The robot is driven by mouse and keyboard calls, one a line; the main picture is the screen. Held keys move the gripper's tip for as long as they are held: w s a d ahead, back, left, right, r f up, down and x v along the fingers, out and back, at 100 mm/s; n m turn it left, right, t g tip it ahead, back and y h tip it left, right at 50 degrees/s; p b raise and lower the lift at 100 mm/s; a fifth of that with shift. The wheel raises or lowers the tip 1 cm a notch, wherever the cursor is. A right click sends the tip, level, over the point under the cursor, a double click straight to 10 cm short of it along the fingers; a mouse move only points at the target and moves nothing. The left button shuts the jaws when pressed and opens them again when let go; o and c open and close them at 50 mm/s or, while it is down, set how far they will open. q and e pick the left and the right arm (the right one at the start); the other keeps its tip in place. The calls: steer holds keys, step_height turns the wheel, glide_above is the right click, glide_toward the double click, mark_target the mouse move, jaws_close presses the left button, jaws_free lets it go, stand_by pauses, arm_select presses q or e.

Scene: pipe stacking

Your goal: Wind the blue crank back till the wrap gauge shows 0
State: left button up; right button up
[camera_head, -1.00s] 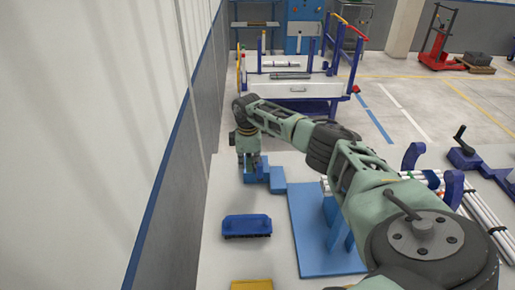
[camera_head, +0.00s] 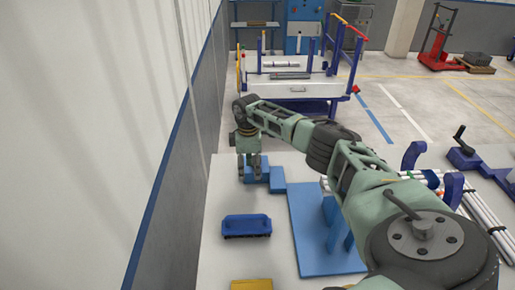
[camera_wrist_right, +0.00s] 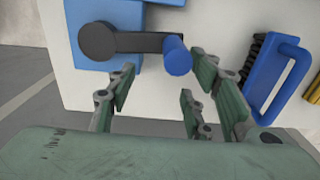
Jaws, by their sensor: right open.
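The crank shows in the right wrist view as a dark arm (camera_wrist_right: 145,43) with a round dark hub and a blue handle (camera_wrist_right: 177,57), mounted on a blue block (camera_wrist_right: 105,15). In the head view that blue block (camera_head: 262,180) is partly covered by my right gripper (camera_head: 249,179). My right gripper is open, with its fingers (camera_wrist_right: 160,88) spread apart on either side below the blue handle. The handle's end lies near the right fingers; I cannot tell whether they touch. No wrap gauge reading can be made out. My left gripper is not seen.
A blue item with a loop handle (camera_wrist_right: 280,77) lies right of the crank in the wrist view. A blue holder (camera_head: 246,225) and a blue plate (camera_head: 318,255) sit on the white table. Pipes (camera_head: 485,215) and another dark crank (camera_head: 459,134) are at right. A wall runs along the left.

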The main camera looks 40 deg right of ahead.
step_height(320, 180, up, 9)
steer(key=p, duration=0.8)
steer(key=shift+c, duration=0.5)
